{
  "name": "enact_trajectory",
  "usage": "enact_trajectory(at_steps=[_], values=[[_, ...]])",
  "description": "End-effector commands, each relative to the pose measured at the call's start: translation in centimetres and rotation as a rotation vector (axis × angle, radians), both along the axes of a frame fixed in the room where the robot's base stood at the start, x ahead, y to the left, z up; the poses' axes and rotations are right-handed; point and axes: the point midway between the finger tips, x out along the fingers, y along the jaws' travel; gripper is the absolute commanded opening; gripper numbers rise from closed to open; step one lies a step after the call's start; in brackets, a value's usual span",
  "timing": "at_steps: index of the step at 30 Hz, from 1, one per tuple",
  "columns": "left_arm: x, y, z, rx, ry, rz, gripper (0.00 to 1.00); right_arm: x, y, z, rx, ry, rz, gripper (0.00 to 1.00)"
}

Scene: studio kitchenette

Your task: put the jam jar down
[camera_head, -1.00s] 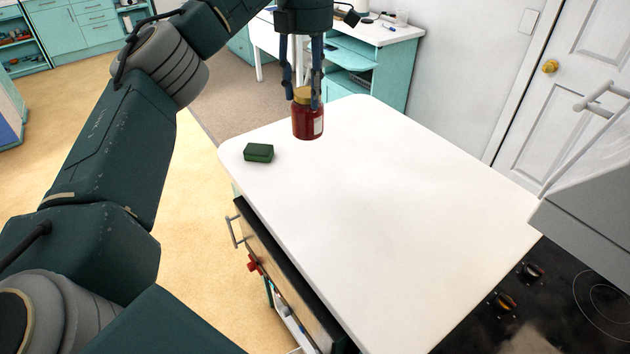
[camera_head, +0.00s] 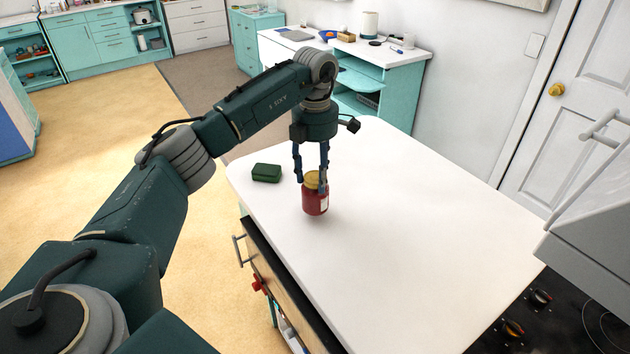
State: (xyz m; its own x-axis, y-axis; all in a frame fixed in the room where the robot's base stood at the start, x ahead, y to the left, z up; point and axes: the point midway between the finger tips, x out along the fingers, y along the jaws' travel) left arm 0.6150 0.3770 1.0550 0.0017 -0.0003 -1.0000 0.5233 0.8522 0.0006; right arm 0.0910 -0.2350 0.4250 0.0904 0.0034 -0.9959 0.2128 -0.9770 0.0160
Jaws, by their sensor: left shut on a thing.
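The jam jar (camera_head: 315,203) is red with a yellow-gold lid and a pale label. It is upright at the far part of the white countertop (camera_head: 400,225). My left gripper (camera_head: 311,184) points down from above and is shut on the jar around its lid. I cannot tell for sure whether the jar's base touches the counter or is slightly above it. My right gripper is not in view.
A small dark green box (camera_head: 266,173) lies on the counter left of the jar. The counter to the right and in front is clear. A drawer (camera_head: 275,280) stands open below the left edge. A black hob (camera_head: 560,320) is at lower right.

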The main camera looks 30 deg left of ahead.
Motion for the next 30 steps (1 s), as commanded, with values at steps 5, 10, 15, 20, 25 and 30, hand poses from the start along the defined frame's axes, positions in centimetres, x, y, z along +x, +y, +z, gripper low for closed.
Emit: enact_trajectory(at_steps=[5,10,15,20,25,30], values=[[-0.1,0.0,-2.3,-0.001,0.003,0.0,0.0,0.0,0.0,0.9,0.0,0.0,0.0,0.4],[0.0,0.0,-2.7,-0.001,-0.002,0.0,0.0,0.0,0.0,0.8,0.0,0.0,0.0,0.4],[0.0,0.0,-2.9,-0.001,-0.001,0.0,0.0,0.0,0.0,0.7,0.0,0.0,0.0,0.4],[-0.1,0.0,-3.1,0.0,0.002,0.0,0.64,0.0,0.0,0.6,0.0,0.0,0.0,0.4],[-0.1,0.0,-3.1,0.0,0.002,0.0,0.65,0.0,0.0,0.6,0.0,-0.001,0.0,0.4],[0.0,0.0,-2.8,0.0,0.001,0.0,0.65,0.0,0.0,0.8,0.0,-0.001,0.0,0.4]])
